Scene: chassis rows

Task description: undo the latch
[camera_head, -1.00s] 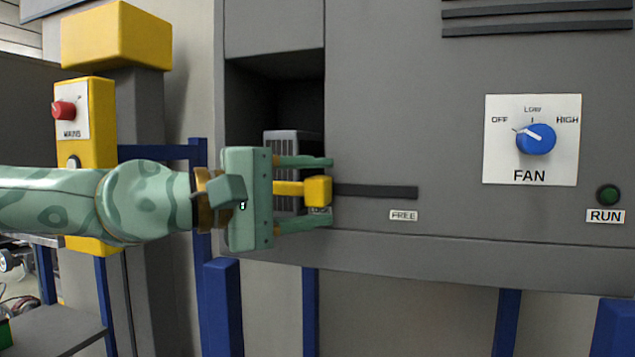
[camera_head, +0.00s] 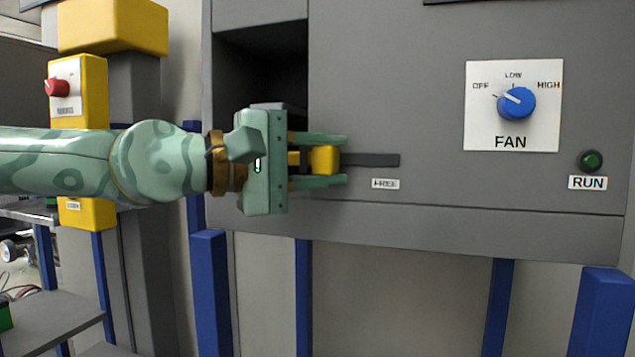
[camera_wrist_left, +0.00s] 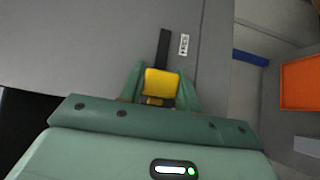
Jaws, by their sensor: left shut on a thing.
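The latch is a yellow block-shaped knob (camera_head: 325,159) on a dark horizontal slot (camera_head: 375,160) in the grey cabinet front. A small FREE label (camera_head: 385,184) sits below the slot, right of the knob. My left gripper (camera_head: 338,160) comes in from the left and is shut on the knob, one green finger above it and one below. In the left wrist view the knob (camera_wrist_left: 162,83) sits between the fingers, with the slot (camera_wrist_left: 164,48) running on beyond it. My right gripper is not in view.
A dark open recess (camera_head: 262,70) lies behind and above my gripper. The FAN dial (camera_head: 516,104) and green RUN lamp (camera_head: 591,160) are to the right. A yellow post with a red switch (camera_head: 57,87) stands at the left. Blue legs (camera_head: 212,290) are below.

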